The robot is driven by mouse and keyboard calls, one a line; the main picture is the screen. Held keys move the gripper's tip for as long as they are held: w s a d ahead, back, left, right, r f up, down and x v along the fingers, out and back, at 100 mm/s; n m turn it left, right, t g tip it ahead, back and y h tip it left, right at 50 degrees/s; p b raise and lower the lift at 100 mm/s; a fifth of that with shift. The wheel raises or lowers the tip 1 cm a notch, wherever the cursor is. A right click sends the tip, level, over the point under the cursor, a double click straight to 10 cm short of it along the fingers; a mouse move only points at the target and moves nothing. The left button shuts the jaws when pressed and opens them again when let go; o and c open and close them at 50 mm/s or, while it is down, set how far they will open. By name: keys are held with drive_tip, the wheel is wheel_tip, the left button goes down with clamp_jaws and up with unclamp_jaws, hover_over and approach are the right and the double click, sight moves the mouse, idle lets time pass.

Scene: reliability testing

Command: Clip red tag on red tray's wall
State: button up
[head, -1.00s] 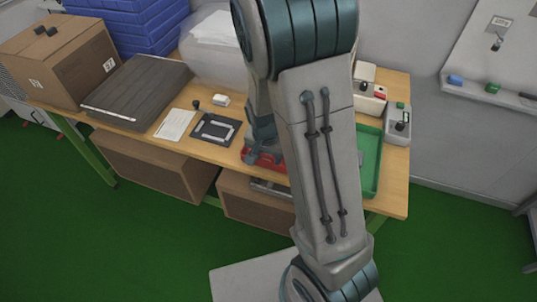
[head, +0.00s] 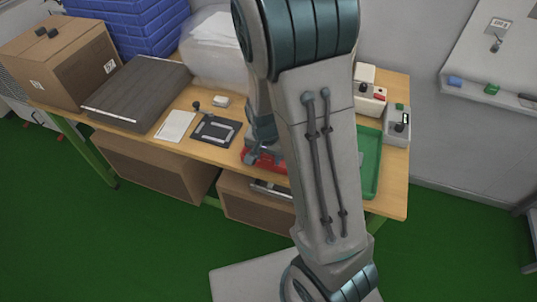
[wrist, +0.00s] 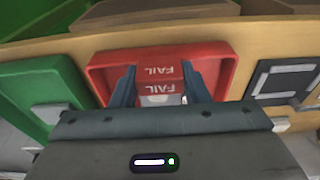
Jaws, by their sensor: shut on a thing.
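The red tray (wrist: 222,53) lies near the table's edge in the wrist view. In the head view the red tray (head: 270,166) is mostly hidden behind my arm. My gripper (wrist: 159,92) reaches down over the tray, a finger on each side of the red tag (wrist: 158,88), and is shut on it. The tag bears the word FAIL, upside down in the wrist view, with a pale grey part below it. A second red FAIL face (wrist: 157,71) shows just above; I cannot tell whether it belongs to the tag or the tray. Contact between tag and wall is unclear.
A green tray (head: 371,150) stands right of the red one in the head view. A black mat with a pale outline (head: 208,136) and a white sheet (head: 175,126) lie to the left. Small devices (head: 397,127) stand at the table's right end.

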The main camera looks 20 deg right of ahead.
drive_tip(key=shift+f+b, duration=0.35)
drive_tip(key=shift+f, duration=0.1)
drive_tip(key=o, duration=1)
drive_tip(key=shift+o, duration=0.2)
drive_tip(key=shift+r, duration=0.15)
drive_tip(key=shift+r+p, duration=3)
drive_tip(key=shift+r, duration=0.4)
drive_tip(key=s+r+n+t, duration=0.1)
drive_tip(key=s+r+n, duration=0.2)
drive_tip(key=s+r, duration=0.4)
drive_tip(key=s+r+n+t+y, duration=0.1)
drive_tip(key=s+r+n, duration=0.3)
drive_tip(key=s+r, duration=0.3)
drive_tip(key=w+v, duration=0.1)
drive_tip(key=v, duration=0.4)
drive_tip(key=shift+r, duration=0.3)
